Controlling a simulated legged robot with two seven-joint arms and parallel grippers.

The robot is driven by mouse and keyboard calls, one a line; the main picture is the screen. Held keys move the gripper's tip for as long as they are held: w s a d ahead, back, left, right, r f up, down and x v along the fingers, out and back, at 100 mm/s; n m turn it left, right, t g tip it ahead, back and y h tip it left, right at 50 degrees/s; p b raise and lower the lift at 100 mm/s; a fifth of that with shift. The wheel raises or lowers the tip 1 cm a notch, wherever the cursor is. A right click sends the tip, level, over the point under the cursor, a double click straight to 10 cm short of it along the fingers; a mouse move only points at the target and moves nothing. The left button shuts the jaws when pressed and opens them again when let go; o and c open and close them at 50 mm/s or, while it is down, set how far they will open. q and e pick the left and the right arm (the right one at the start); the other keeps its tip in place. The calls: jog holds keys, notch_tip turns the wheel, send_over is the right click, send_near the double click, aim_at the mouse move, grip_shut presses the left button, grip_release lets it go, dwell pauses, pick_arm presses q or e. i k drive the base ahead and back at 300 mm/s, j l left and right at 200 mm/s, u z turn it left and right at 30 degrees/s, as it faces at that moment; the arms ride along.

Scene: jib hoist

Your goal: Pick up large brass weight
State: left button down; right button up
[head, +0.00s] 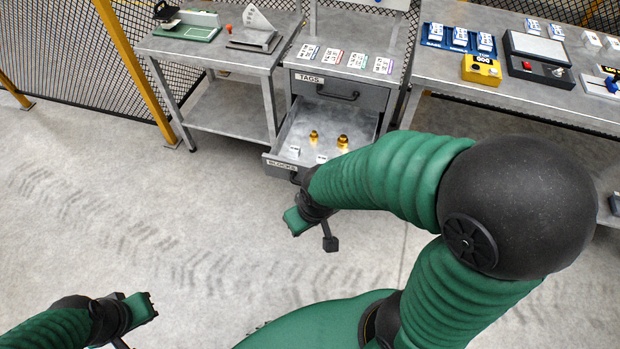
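Two brass weights stand upright in the open lower drawer (365,128), labelled BLOCKS. The larger brass weight (343,142) is on the right, and the smaller brass weight (313,137) is to its left. My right gripper (313,233) is in front of the drawer, over the floor, apart from both weights. Its end parts stand apart, with nothing between them. My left gripper (136,326) is at the lower left, over the floor and far from the drawer. Its lower part is cut off by the picture edge, so its opening is unclear.
Small white blocks (294,151) lie at the drawer front. A shut TAGS drawer (340,87) is above, with tag cards (332,56) on top. A side table (215,52) stands left, and a bench (450,70) with a yellow device (481,70) stands right. The floor in front is clear.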

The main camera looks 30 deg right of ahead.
aim_at(342, 141)
jog(key=z, duration=1.35)
jog(key=i+j+u, duration=0.1)
jog(key=i+j, duration=0.35)
jog(key=i+j+u, duration=0.1)
jog(key=i+j, duration=0.3)
jog(key=i, duration=0.25)
jog(key=i+j+u, duration=0.1)
jog(key=i+j, duration=0.25)
jog(key=i, duration=0.25)
